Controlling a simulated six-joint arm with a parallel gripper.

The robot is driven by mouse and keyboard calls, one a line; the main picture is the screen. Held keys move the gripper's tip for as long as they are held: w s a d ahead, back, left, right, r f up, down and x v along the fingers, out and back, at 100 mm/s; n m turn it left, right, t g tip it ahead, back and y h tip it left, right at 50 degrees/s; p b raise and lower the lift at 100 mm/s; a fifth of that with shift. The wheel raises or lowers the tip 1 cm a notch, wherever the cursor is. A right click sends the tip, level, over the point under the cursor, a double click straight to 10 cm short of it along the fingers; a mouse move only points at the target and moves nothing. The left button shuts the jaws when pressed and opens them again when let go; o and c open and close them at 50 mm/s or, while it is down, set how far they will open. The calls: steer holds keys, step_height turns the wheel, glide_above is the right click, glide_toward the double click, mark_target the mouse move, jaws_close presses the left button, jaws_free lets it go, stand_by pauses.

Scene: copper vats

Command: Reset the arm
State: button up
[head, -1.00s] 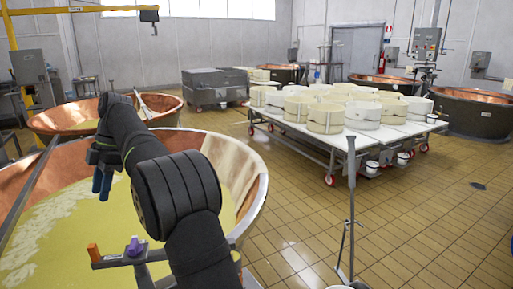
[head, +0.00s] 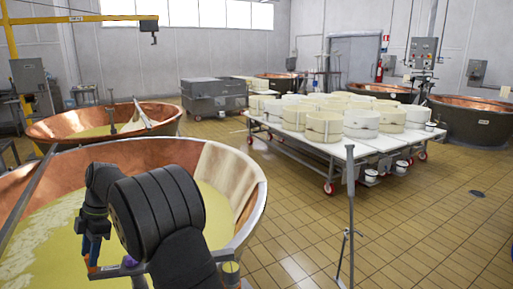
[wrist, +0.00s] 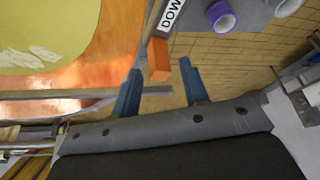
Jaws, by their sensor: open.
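My gripper (head: 92,248) is low over the near copper vat (head: 215,175), at its front side, just above a small control bar. In the wrist view my gripper (wrist: 158,80) has its two blue fingers apart with nothing held between them. An orange block (wrist: 158,60) on the control bar shows near the fingertips, apparently in the gap's line; I cannot tell if it touches. A purple knob (wrist: 221,15) and part of a label reading "DOW" are beside it. In the head view the purple knob (head: 130,262) sits right of the gripper.
The near vat holds yellowish liquid with pale curd. A second copper vat (head: 60,125) stands behind it. A wheeled table (head: 300,150) with several white cheese moulds is at centre right. A thin metal stand (head: 350,210) rises from the tiled floor, which is open at right.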

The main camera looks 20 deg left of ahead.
steer(key=shift+x, duration=1)
steer(key=v, duration=1.7)
steer(key=x, duration=1.7)
steer(key=shift+f, duration=0.2)
steer(key=shift+w+a+r+m, duration=0.15)
steer(key=shift+w+m, duration=0.15)
steer(key=shift+m, duration=0.1)
steer(key=shift+w+a, duration=0.1)
steer(key=shift+w, duration=0.15)
